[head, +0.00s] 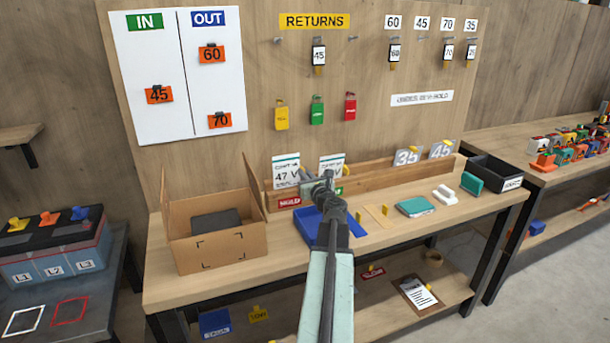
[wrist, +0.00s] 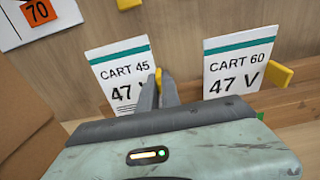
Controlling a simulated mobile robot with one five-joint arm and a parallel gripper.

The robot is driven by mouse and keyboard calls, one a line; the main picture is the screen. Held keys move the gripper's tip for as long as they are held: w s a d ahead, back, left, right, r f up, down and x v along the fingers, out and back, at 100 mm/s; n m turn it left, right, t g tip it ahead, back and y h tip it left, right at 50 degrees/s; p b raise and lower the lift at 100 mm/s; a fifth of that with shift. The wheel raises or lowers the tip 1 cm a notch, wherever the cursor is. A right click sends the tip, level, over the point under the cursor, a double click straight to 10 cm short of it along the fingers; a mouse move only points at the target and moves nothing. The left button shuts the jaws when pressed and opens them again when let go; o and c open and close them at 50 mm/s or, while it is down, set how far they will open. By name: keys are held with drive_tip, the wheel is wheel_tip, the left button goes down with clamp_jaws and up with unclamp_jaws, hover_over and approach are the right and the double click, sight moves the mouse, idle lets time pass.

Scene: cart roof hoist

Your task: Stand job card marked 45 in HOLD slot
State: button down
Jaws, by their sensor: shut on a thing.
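The job card marked CART 45 (wrist: 118,72), white with a green top band and "47 V", is upright in the wrist view. My gripper (wrist: 158,88) is shut on the yellow tab at its right edge. In the head view this card (head: 286,168) stands above the red HOLD label (head: 289,202) on the long wooden rack (head: 395,180). My gripper (head: 314,182) is at its right. I cannot tell whether its lower edge is in the slot or touches the bottom.
The CART 60 card (wrist: 238,62) stands to the right, with its own yellow tab. An open cardboard box (head: 218,247) is close on the left. A blue tray (head: 312,230) lies in front, partly hidden by my arm. Clear 35 and 45 plates (head: 424,154) stand further right.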

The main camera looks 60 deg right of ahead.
drive_tip(key=shift+f+b, duration=0.9)
drive_tip(key=shift+f, duration=0.15)
drive_tip(key=c, duration=1)
unclamp_jaws()
drive_tip(key=shift+v, duration=3.5)
drive_tip(key=shift+s, duration=0.1)
